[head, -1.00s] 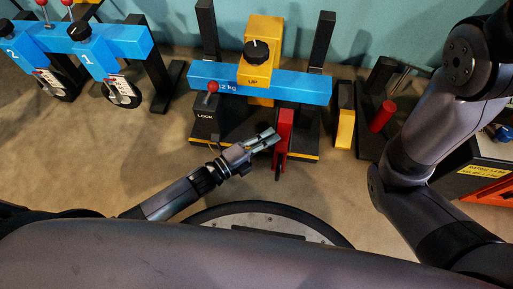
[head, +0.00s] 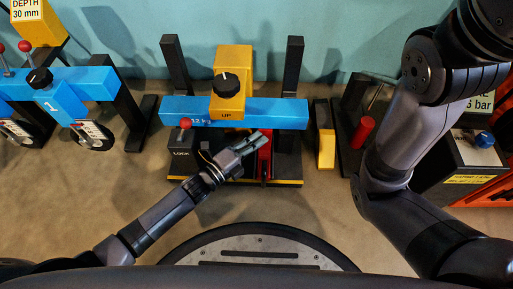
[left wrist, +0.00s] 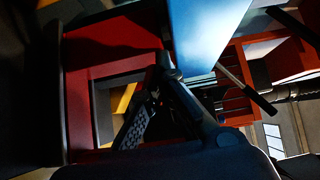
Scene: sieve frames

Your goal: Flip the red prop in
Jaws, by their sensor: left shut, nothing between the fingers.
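The red prop (head: 265,162) stands at the front of the middle press frame, under the blue beam (head: 175,108) marked 12 kg. In the left wrist view, my dark fingers (left wrist: 148,120) lie before red surfaces (left wrist: 105,52); the blue beam (left wrist: 205,30) crosses above. My right arm shows at the right, its gripper out of view.
A yellow block marked UP with a black knob (head: 229,85) sits on the beam. A red-balled LOCK lever (head: 185,123) stands left of my gripper. A yellow block (head: 326,150) and a red cylinder (head: 363,132) stand right. Blue stations (head: 97,83) fill the left. The floor in front is open.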

